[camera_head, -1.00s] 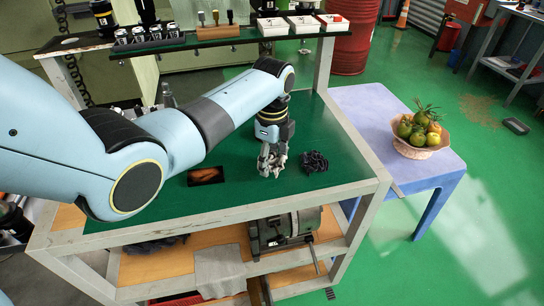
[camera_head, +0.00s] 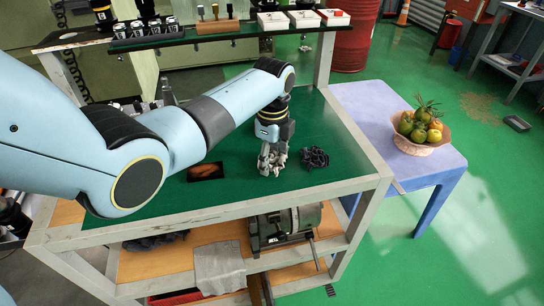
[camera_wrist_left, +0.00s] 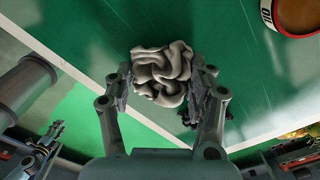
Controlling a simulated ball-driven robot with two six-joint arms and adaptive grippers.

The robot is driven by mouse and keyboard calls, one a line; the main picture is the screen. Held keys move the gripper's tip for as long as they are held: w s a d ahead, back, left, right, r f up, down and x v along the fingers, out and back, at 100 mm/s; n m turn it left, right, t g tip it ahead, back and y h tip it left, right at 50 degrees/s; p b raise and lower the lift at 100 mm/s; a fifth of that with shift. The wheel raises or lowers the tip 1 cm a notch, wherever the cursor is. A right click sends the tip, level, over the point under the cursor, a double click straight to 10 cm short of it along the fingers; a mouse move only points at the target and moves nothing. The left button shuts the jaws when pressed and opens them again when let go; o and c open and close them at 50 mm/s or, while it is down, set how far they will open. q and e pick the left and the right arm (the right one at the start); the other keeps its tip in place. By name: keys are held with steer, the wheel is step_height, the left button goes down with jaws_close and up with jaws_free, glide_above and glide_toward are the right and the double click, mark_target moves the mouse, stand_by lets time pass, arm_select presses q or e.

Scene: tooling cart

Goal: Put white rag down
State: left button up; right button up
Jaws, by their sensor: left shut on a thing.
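The white rag is a crumpled, pale grey-white bundle (camera_wrist_left: 162,72) between the fingers of my left gripper (camera_wrist_left: 160,85) in the left wrist view. In the head view my left gripper (camera_head: 272,157) points down at the green cart top, shut on the white rag (camera_head: 273,168). The rag is low, at or just above the green surface; I cannot tell whether it touches. A dark crumpled rag (camera_head: 315,157) lies just right of it on the cart top. My right gripper is not in view.
A dark rectangular tray (camera_head: 206,172) lies left of the gripper on the green cart top (camera_head: 235,195). A fruit basket (camera_head: 420,140) stands on the blue side table (camera_head: 375,105). A grey cloth (camera_head: 219,266) hangs on the lower shelf. Small boxes (camera_head: 305,18) line the upper shelf.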

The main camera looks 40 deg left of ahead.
arm_select(q)
steer(key=shift+f, duration=0.5)
steer(key=o, duration=1.2)
steer(key=shift+r, duration=0.1)
